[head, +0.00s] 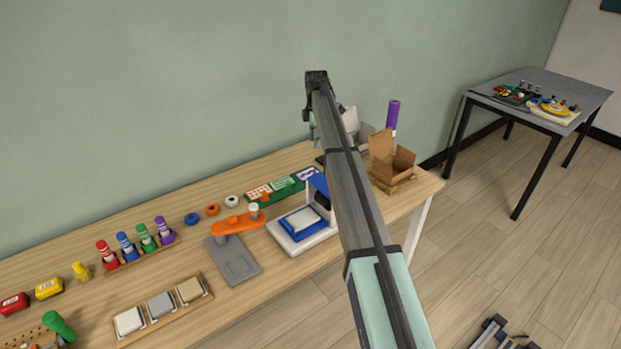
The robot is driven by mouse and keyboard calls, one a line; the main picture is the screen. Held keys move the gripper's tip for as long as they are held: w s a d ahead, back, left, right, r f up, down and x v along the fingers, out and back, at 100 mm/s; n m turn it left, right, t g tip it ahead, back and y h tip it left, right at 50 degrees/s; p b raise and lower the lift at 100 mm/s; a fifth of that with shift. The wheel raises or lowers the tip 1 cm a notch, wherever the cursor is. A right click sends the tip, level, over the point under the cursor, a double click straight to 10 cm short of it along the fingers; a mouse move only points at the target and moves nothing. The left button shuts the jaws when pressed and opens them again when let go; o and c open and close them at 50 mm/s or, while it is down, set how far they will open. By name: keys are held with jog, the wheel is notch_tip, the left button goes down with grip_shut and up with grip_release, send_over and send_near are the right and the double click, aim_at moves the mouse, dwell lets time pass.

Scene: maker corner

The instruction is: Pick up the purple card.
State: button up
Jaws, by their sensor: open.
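The purple card (307,174) lies at the right end of a row of cards on a green strip (252,199) towards the back of the wooden table. It has a white pattern and sits close to the left of my arm. My arm rises from the bottom of the head view and bends at its top, above the card. The part beyond the bend is mostly hidden behind the arm, and I cannot make out my gripper's fingers.
A blue-and-white machine (305,222) stands in front of the card. An orange-armed grey press (234,258) is to its left. An open cardboard box (392,168) and purple roll (392,117) stand right of my arm. A grey side table (577,90) is farther right.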

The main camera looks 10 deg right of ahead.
jog(key=w, duration=0.1)
jog(key=p, duration=0.3)
send_near(310, 173)
jog(key=s, duration=0.1)
jog(key=s+d+f, duration=0.1)
jog(key=s, duration=0.1)
jog(key=s+f, duration=0.1)
jog(key=shift+s+d, duration=0.2)
jog(key=shift+s, duration=0.2)
jog(key=shift+w+f+p, duration=0.1)
jog(key=shift+f+p, duration=1.2)
jog(key=shift+f, duration=1.35)
grip_shut()
